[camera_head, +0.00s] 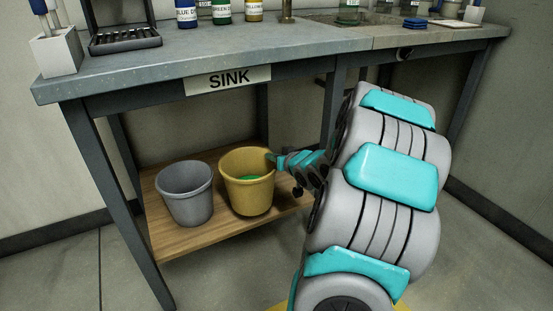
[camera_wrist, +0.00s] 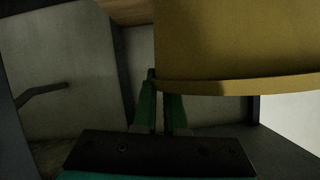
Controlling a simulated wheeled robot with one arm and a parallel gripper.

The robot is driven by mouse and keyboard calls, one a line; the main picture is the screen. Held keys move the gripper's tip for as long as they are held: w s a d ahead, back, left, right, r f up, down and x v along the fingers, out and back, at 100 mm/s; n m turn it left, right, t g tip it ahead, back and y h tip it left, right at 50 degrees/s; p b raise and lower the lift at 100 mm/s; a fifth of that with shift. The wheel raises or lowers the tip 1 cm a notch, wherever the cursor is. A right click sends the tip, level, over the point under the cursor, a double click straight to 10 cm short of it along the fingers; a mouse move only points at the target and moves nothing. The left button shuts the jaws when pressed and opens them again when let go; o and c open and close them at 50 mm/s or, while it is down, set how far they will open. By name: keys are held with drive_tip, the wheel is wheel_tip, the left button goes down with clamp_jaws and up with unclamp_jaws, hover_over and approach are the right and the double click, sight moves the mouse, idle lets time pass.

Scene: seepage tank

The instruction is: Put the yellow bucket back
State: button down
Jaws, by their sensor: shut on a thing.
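The yellow bucket (camera_head: 248,197) is upright at the wooden shelf under the sink counter, with green liquid visible inside. My gripper (camera_head: 274,160) reaches in from the right and is shut on the bucket's right rim. In the wrist view the bucket's yellow wall (camera_wrist: 230,45) fills the upper right, and my gripper's fingers (camera_wrist: 160,105) are at its edge. Whether the bucket's base rests on the shelf or hangs just above it, I cannot tell.
A grey bucket (camera_head: 185,194) stands close on the left on the wooden shelf (camera_head: 190,240). The counter (camera_head: 200,65) with its SINK sign (camera_head: 227,80) is overhead. Dark table legs (camera_head: 120,205) bound the shelf. Bottles (camera_head: 222,12) stand on the counter.

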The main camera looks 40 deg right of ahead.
drive_tip(key=w+d+f, duration=0.4)
drive_tip(key=w+d, duration=0.3)
drive_tip(key=d, duration=0.2)
drive_tip(key=shift+d+f+b, duration=0.15)
drive_tip(key=shift+f+b, duration=0.1)
drive_tip(key=shift+b, duration=0.15)
drive_tip(key=c, duration=1)
unclamp_jaws()
drive_tip(key=shift+s+f, duration=0.1)
